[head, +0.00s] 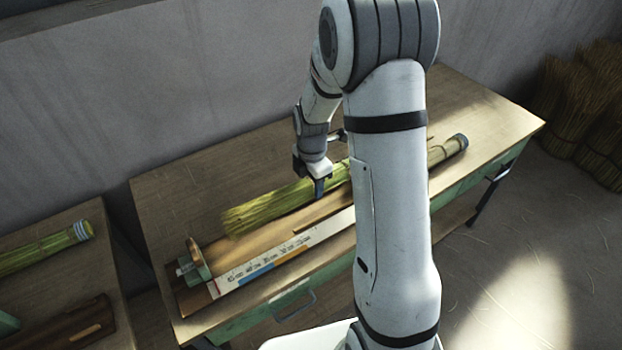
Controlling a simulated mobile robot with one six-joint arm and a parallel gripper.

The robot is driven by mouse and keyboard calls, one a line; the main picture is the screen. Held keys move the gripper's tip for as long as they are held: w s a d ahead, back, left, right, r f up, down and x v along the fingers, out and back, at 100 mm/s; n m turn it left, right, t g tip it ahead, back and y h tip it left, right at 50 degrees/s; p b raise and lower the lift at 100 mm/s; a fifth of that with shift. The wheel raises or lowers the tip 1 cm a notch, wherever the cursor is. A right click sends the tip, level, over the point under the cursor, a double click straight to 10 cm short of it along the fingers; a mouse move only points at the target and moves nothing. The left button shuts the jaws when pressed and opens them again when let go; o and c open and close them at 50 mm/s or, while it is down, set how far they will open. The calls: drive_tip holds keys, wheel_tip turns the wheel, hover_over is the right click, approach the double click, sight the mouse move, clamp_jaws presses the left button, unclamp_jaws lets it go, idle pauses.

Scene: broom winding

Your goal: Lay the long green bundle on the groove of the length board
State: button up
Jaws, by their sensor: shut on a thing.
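The long green bundle (270,207) lies lengthwise over the worktable, behind the length board in this view. My gripper (319,188) is shut on it near its middle, with one blue finger showing on the near side. My arm hides part of the bundle; a paler banded end (447,149) shows right of the arm, and I cannot tell if it belongs to the same bundle. The length board (240,252) runs parallel to the bundle, with a printed white, blue and orange scale on its front. I cannot tell whether the bundle touches anything below it.
An upright end stop (194,260) stands at the board's left end. A second table at left holds another green bundle (50,247) and a dark wooden piece (65,325). Straw sheaves (585,110) stand at far right. The worktable's back (220,165) is clear.

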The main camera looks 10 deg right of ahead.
wheel_tip(320, 180, down, 8)
drive_tip(key=b, duration=0.5)
drive_tip(key=shift+s+d, duration=0.1)
drive_tip(key=shift+s, duration=0.05)
drive_tip(key=o, duration=1.1)
drive_tip(key=shift+r, duration=0.1)
wheel_tip(320, 180, up, 7)
drive_tip(key=shift+r, duration=0.35)
